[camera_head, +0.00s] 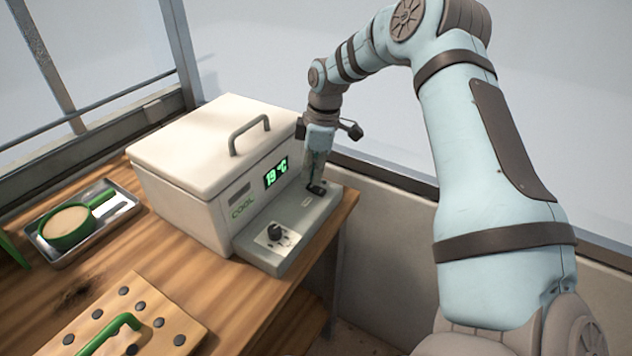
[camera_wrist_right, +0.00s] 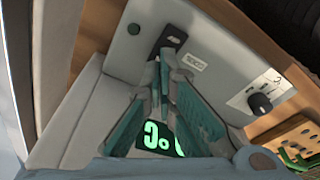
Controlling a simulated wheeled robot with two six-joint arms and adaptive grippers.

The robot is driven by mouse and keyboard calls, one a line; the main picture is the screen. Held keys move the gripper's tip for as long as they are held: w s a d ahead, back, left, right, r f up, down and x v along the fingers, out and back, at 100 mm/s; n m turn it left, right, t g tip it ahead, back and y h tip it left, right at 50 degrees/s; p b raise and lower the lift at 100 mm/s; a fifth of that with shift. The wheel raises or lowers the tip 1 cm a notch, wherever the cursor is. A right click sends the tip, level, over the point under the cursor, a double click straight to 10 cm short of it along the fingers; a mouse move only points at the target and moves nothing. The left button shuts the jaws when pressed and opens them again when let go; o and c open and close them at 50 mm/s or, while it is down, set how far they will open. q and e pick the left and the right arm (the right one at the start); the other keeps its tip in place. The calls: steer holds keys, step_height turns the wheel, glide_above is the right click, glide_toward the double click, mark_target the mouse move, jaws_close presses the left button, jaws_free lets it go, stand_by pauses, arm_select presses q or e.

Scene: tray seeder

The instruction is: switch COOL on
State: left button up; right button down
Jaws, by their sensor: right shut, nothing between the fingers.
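A white COOL box (camera_head: 190,150) with a lid and a dark handle stands on the wooden bench. Its front has a green COOL label and a lit display (camera_head: 276,172) reading 19 °C; part of the display also shows in the right wrist view (camera_wrist_right: 165,138). A grey ledge (camera_head: 300,212) at its front carries a small black switch (camera_head: 318,189), also in the right wrist view (camera_wrist_right: 170,40). My right gripper (camera_head: 315,180) points down, shut and empty, with its tips at the switch; I cannot tell if they touch. The tips partly cover it. My left gripper is out of view.
A black knob (camera_head: 274,232) sits on the ledge's near end. A metal tray (camera_head: 47,258) with a green-handled round sieve (camera_head: 68,228) lies left of the box. A holed wooden board (camera_head: 180,310) with a green handle lies in front. The bench's right edge is close to the ledge.

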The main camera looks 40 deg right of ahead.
mark_target(312, 186)
steer(key=shift+f+b, duration=0.55)
steer(key=shift+f, duration=0.15)
step_height(312, 186, up, 7)
steer(key=p, duration=0.7)
steer(key=shift+r, duration=0.15)
steer(key=shift+f, duration=0.2)
